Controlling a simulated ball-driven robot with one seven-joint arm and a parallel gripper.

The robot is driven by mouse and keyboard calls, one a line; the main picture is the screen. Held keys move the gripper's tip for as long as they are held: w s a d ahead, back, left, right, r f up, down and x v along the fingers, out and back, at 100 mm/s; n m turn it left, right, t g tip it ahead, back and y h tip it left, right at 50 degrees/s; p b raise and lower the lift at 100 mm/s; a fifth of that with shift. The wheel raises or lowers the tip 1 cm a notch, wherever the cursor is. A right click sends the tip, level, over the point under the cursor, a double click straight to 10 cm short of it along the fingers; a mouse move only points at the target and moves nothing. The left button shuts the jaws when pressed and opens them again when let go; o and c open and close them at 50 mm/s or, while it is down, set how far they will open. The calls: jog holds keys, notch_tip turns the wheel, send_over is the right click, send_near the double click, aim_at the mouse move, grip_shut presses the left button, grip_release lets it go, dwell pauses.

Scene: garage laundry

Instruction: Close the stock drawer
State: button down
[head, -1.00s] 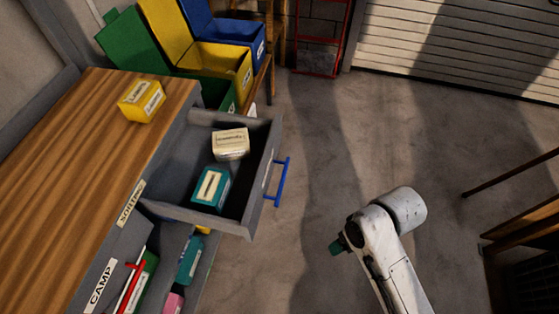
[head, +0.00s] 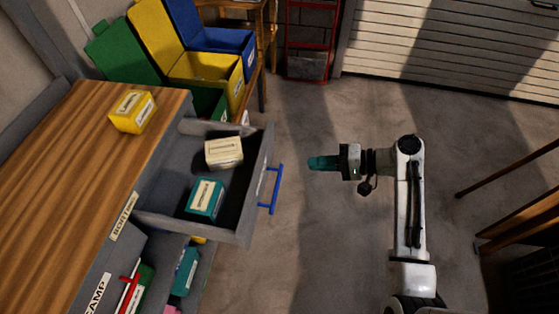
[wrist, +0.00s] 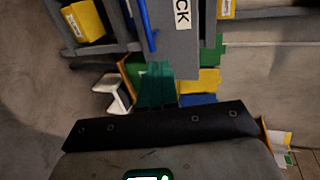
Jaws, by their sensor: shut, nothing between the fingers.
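The stock drawer (head: 248,222) is the grey upper drawer, pulled out to the right from the wood-topped cabinet. Its blue bar handle (head: 275,190) is on its front. In the wrist view a label ending in "CK" is on the grey drawer front (wrist: 182,40), beside the blue handle (wrist: 147,25). A cream box (head: 223,152) and a teal box (head: 205,197) lie inside the drawer. My gripper (head: 322,163) is shut and empty, its teal fingers pointing left toward the drawer front. It is apart from the handle, to its right. Its fingers also show in the wrist view (wrist: 155,85).
A yellow box (head: 132,111) sits on the cabinet top (head: 60,190). Below the drawer, an open lower space holds teal, green and red items. Green, yellow and blue bins (head: 205,70) stand behind. A wooden table (head: 520,225) is at right. Floor between drawer and gripper is clear.

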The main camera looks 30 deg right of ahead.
jog(key=x, duration=0.7)
jog(key=r+x, duration=0.1)
jog(key=x, duration=0.2)
jog(key=shift+w+a+f+p, duration=0.15)
jog(key=shift+w+a+p, duration=0.15)
jog(key=shift+a+p, duration=0.1)
jog(key=b, duration=0.6)
send_near(192, 158)
jog(key=w+a, duration=0.2)
jog(key=w+a+r, duration=0.1)
jog(key=w+a, duration=0.3)
jog(key=shift+r, duration=0.4)
jog(key=shift+w+a+b, duration=0.35)
jog(key=shift+w+a, duration=0.1)
jog(key=shift+w+r, duration=0.1)
jog(key=shift+r, duration=0.1)
jog(key=shift+a+r, duration=0.1)
